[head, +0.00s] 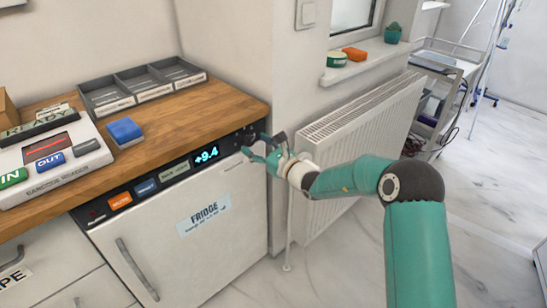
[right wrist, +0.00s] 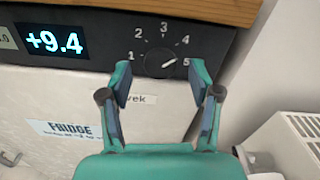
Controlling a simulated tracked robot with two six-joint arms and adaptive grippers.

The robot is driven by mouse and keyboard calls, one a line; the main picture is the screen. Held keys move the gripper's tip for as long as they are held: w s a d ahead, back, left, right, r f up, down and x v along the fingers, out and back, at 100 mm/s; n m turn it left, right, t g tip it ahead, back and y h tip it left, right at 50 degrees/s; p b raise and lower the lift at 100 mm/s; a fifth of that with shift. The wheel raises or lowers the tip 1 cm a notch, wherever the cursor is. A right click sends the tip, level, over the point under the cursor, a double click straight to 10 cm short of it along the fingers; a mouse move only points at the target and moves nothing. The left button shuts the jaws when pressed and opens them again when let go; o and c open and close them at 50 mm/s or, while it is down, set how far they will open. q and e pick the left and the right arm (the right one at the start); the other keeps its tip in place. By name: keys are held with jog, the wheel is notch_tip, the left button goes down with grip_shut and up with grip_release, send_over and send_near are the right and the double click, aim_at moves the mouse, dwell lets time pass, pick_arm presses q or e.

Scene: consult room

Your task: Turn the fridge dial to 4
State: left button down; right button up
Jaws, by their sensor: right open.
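The white fridge (head: 178,243) stands under the wooden counter, with a dark control strip along its top. Its black dial (right wrist: 160,65) sits at the right end of that strip, with numbers 1 to 5 around it. The dial's white mark points up and right, closest to the 5. My right gripper (right wrist: 162,75) is open, with one teal finger on each side of the dial; I cannot tell whether they touch it. In the head view the right gripper (head: 262,145) is at the strip's right end and partly hides the dial area. My left gripper is not in view.
The fridge display (head: 207,155) reads +9.4, with several labelled buttons to its left. The counter edge (right wrist: 210,10) overhangs just above the dial. A white radiator (head: 362,125) stands close on the right. A grey tray (head: 140,92) and blue sponge-like block (head: 125,131) rest on the counter.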

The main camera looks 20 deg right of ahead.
jog(key=v, duration=0.9)
jog(key=shift+s+d, duration=0.15)
jog(key=shift+s, duration=0.2)
